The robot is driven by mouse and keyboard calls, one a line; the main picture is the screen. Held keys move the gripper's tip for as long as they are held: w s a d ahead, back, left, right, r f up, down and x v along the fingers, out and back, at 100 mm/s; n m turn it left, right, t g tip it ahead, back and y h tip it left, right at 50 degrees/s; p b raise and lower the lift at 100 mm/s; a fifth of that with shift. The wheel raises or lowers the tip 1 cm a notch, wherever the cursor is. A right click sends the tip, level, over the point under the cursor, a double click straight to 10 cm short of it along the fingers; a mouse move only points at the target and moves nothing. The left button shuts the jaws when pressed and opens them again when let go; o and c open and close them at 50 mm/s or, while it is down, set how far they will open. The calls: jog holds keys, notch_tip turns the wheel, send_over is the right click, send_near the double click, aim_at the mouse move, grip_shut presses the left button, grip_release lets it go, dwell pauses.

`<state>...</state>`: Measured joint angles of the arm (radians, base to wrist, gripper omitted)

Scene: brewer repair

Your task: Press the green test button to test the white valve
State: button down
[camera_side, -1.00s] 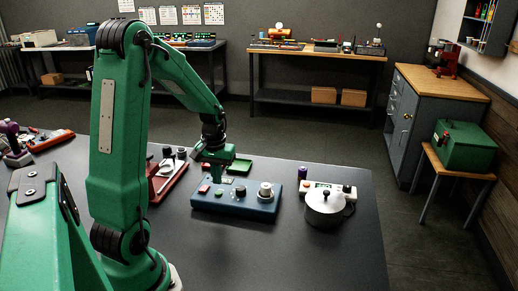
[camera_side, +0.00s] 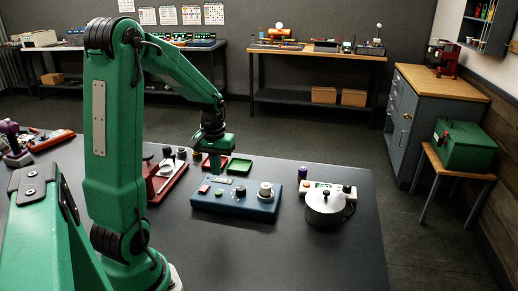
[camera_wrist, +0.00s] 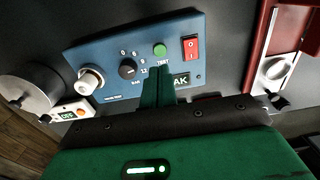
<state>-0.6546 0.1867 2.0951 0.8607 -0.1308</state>
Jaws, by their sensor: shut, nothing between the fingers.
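The blue tester box (camera_side: 235,203) sits on the dark table, with the white valve (camera_side: 265,190) upright at its right end. In the wrist view the white valve (camera_wrist: 91,80) is at the box's left end. The green test button (camera_wrist: 159,50) lies just beyond my fingertips, uncovered. My gripper (camera_wrist: 160,73) is shut and empty. It hangs above the box's back edge in the side view (camera_side: 214,168), apart from the button. My fingers partly hide the lit display (camera_wrist: 181,80); the letters "AK" show.
The box also carries a black dial (camera_wrist: 128,69) and a red switch (camera_wrist: 191,45). A red fixture (camera_side: 165,186) stands to the left, a green tray (camera_side: 239,166) behind. A silver pot (camera_side: 325,210) and a small white device (camera_side: 345,188) stand to the right. The table in front is clear.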

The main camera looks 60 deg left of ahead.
notch_tip(320, 180, up, 3)
jog(key=shift+r, duration=0.1)
dwell(0.4)
jog(key=shift+d+r, duration=0.1)
dwell(0.8)
jog(key=s+d+r+m+t, duration=0.2)
jog(key=s+d+r+m, duration=0.1)
jog(key=d, duration=0.8)
jog(key=s+d+r+m+t, duration=0.3)
jog(key=d+r+m, duration=0.3)
jog(key=d, duration=0.5)
jog(key=shift+s+r+t, duration=0.3)
jog(key=shift+s+r, duration=0.05)
jog(key=shift+s, duration=0.05)
jog(key=c, duration=2.1)
grip_release()
jog(key=shift+d, duration=0.1)
